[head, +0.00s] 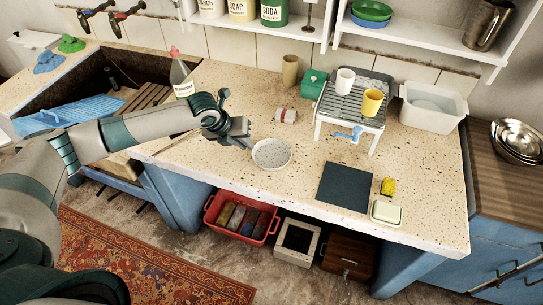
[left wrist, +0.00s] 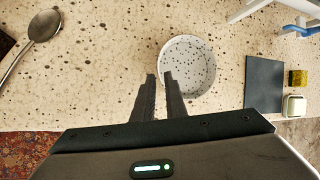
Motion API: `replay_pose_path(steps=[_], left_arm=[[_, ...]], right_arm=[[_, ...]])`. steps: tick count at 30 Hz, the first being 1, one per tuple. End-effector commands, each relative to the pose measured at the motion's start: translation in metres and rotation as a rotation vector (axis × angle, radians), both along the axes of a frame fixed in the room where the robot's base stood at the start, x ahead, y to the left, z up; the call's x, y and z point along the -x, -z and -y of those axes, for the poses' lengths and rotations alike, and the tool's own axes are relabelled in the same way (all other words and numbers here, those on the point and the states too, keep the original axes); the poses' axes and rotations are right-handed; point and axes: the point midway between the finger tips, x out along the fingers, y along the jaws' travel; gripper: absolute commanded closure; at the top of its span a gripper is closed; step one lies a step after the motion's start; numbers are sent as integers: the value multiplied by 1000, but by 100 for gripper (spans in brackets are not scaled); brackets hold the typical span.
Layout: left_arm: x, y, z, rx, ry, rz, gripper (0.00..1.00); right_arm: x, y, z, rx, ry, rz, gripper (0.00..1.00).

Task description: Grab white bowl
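The white bowl (head: 271,153) with dark speckles stands upright on the speckled stone counter, near its front edge. In the left wrist view the bowl (left wrist: 188,66) lies just beyond my left fingertips. My left gripper (head: 248,144) is at the bowl's left side in the head view. In the left wrist view its two fingers (left wrist: 159,78) are a little apart with a gap between them, and the right finger overlaps the bowl's near left rim. Nothing is clearly held between them. My right gripper is in neither view.
A dark square mat (head: 345,186), a yellow sponge (head: 388,187) and a pale soap dish (head: 386,212) lie right of the bowl. A rack (head: 350,100) with cups stands behind. A spoon (left wrist: 33,40) lies left in the wrist view. A soap bottle (head: 181,77) stands near the sink.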

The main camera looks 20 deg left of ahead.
Motion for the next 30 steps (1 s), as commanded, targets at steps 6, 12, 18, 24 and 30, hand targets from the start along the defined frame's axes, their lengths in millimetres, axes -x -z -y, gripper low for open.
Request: replay_pose_path(steps=[6,12,18,24,30], left_arm=[[-2,4,2,0,0,-1,88],[-9,21,6,2,-2,-3,88],[-18,41,10,0,-1,0,88],[-19,47,11,-1,0,0,88],[-19,47,11,-1,0,0,88]], right_arm=[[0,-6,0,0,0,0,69],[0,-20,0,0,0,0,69],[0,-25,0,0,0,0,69],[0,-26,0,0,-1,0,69],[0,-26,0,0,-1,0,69]])
